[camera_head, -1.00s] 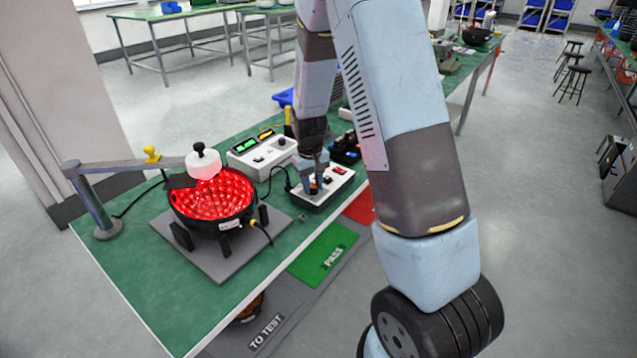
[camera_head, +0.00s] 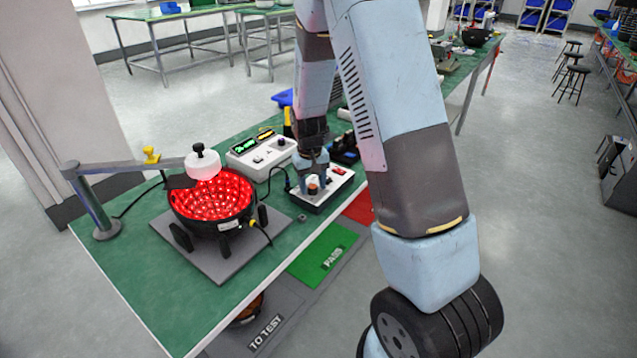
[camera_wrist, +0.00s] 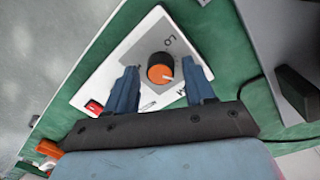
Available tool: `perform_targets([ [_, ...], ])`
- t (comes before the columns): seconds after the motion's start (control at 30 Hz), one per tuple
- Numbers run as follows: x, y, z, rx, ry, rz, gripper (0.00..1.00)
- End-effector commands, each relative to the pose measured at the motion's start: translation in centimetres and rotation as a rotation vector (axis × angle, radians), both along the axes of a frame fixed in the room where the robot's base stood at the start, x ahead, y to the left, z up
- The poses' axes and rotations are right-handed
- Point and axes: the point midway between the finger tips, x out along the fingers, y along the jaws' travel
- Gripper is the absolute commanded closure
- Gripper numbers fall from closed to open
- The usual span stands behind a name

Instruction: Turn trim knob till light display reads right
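The trim knob (camera_wrist: 160,68), black with an orange cap, stands on the white control box (camera_wrist: 108,70). The box also shows in the head view (camera_head: 338,186). My gripper (camera_wrist: 160,72) is open, with one blue finger on each side of the knob and a visible gap to each. In the head view my gripper (camera_head: 314,182) is low over the box and partly covers it. The light meter (camera_head: 258,156) has a green display (camera_head: 244,146) and a yellow one (camera_head: 266,134), both too small to read. The black bowl-shaped light (camera_head: 214,204) glows red under a white sensor head (camera_head: 202,164).
A red rocker switch (camera_wrist: 93,108) sits on the box near one finger. A grey arm on a post (camera_head: 100,220) holds the sensor head. Cables run across the green bench (camera_head: 150,290). Green PASS (camera_head: 322,255) and grey TO TEST (camera_head: 268,326) areas lie along its front.

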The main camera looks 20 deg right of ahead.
Motion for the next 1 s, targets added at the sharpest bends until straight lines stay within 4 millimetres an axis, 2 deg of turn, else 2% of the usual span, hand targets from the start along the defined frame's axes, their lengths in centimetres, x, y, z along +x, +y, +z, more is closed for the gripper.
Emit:
perform_targets([
  [0.3,-0.1,0.1,0.1,0.001,0.001,0.001,0.42],
  [0.47,0.0,0.2,1.4,0.001,-0.002,0.002,0.42],
  [1.0,0.1,0.6,11.2,0.001,-0.002,0.001,0.42],
])
